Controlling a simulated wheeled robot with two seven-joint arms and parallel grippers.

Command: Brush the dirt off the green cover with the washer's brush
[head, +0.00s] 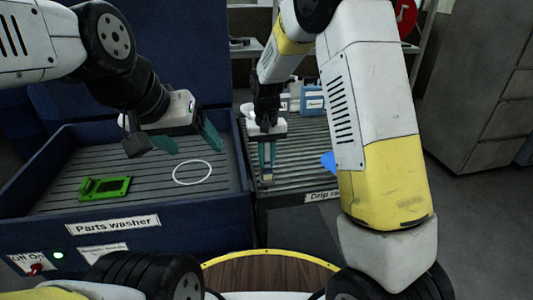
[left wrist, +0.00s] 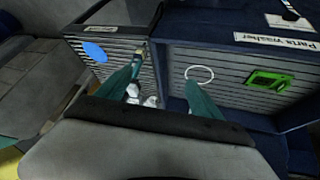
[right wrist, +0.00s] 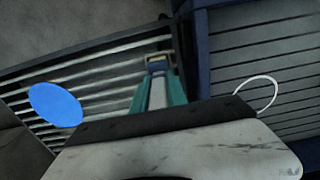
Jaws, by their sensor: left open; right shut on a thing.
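The green cover (head: 117,187) lies flat in the parts washer at the left, and also shows in the left wrist view (left wrist: 270,81). Any dirt on it is too small to tell. My left gripper (head: 177,143) is open and empty above the washer, up and to the right of the cover. My right gripper (head: 267,158) is over the drip rack, fingers pointing down. It is shut on a slim pale-handled tool with a tan end, seemingly the brush (right wrist: 158,63). The tan end also shows in the head view (head: 267,178). Whether it touches the rack is unclear.
A white ring (head: 192,172) marks the washer floor right of the cover. A blue disc (right wrist: 55,104) is at the drip rack (head: 310,167). The washer's wall (head: 248,190) separates washer and rack. Bottles (head: 313,98) stand behind the rack. A switch (head: 36,268) is at the front.

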